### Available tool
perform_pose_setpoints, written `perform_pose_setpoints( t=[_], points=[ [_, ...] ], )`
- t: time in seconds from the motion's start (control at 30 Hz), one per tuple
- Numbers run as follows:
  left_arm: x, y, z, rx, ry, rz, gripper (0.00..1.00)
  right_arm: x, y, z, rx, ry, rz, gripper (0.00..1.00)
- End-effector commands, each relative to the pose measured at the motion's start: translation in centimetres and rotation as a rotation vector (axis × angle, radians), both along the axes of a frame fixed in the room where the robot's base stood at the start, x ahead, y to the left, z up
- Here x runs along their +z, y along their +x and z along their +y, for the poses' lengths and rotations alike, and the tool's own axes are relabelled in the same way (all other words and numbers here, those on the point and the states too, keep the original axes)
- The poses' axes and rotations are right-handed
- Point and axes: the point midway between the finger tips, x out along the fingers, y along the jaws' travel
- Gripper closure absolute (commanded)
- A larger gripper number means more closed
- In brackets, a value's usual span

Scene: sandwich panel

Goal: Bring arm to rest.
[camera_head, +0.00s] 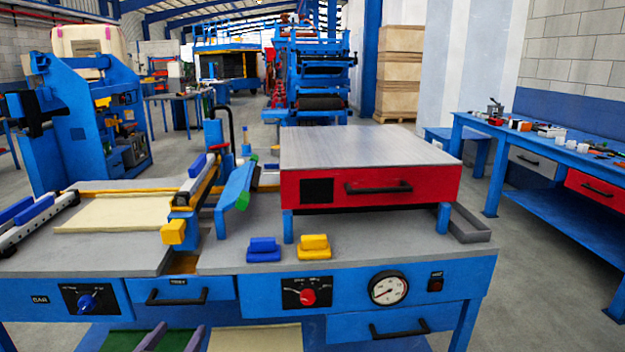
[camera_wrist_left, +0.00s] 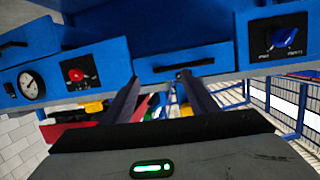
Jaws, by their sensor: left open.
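My left gripper (camera_head: 172,339) shows at the bottom of the head view as two dark fingers, low in front of the blue workbench (camera_head: 250,280). The fingers are apart with nothing between them. In the left wrist view the open fingers (camera_wrist_left: 158,82) point toward the bench front, close to a small drawer handle (camera_wrist_left: 177,67); I cannot tell how far off they are. The same handle (camera_head: 177,297) shows above the gripper in the head view. The rest of my left arm is out of view. My right gripper is in neither view.
The bench front carries a blue knob (camera_head: 87,302), a red knob (camera_head: 308,297), a gauge (camera_head: 389,288) and a lower drawer handle (camera_head: 400,329). A red drawer box (camera_head: 440,185) stands on top, with blue (camera_head: 264,250) and yellow (camera_head: 314,247) blocks before it. Floor is clear at right.

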Motion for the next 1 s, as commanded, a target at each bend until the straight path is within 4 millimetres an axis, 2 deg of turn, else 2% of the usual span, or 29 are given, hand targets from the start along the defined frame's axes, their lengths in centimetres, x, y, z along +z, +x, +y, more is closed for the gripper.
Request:
perform_pose_setpoints(
  t=[0.03,0.1,0.17,0.2,0.33,0.4,0.5,0.6,0.67,1.0],
  points=[
    [-3.4,-2.4,-1.3,-0.028,-0.004,0.073,0.47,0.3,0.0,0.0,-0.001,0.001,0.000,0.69],
    [-7.4,-5.6,-3.0,-0.065,-0.005,0.159,0.47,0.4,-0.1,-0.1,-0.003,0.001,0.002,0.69],
    [-10.5,-8.7,-4.5,-0.098,-0.008,0.231,0.47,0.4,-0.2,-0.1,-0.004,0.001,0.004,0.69],
    [-12.4,-10.9,-5.5,-0.119,-0.011,0.278,0.47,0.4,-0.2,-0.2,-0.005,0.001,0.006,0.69],
    [-17.1,-17.8,-8.3,-0.180,-0.029,0.410,0.47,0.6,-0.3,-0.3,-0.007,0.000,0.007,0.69],
    [-18.8,-20.9,-9.5,-0.205,-0.038,0.465,0.47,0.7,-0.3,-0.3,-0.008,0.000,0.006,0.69],
    [-20.2,-24.2,-10.8,-0.231,-0.050,0.518,0.47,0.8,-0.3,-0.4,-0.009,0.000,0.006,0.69],
    [-20.9,-25.9,-11.4,-0.244,-0.054,0.546,0.47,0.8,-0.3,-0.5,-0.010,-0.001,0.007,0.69],
    [-21.1,-26.3,-11.5,-0.248,-0.056,0.552,0.47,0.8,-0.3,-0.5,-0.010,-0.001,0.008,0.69],
    [-21.1,-26.4,-11.5,-0.249,-0.056,0.553,0.47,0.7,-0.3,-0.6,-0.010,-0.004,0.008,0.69]
  ],
)
